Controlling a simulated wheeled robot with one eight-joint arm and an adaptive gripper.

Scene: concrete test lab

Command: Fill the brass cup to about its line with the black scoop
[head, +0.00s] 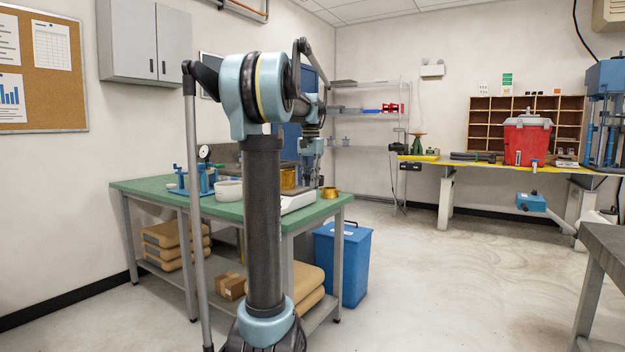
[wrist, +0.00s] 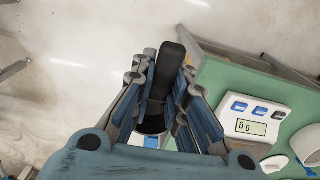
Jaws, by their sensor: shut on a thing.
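My gripper (wrist: 157,112) is shut on the black scoop (wrist: 172,65), whose dark handle stands up between the fingers in the wrist view. The gripper hides much of the scoop, so its contents cannot be told. In the head view my gripper (head: 312,172) is above the right part of the green bench. A taller brass vessel (head: 288,179), partly hidden by my arm, shows by the white scale (head: 298,201). A smaller brass piece (head: 330,192) sits near the bench's right end. I cannot tell which is the brass cup, and no fill line shows.
The green bench (head: 150,187) also bears a white bowl (head: 228,190) and a blue fixture with a dial (head: 200,178). The scale's buttons and display (wrist: 246,127) show in the wrist view. A blue bin (head: 343,265) stands beside the bench. The floor to the right is open.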

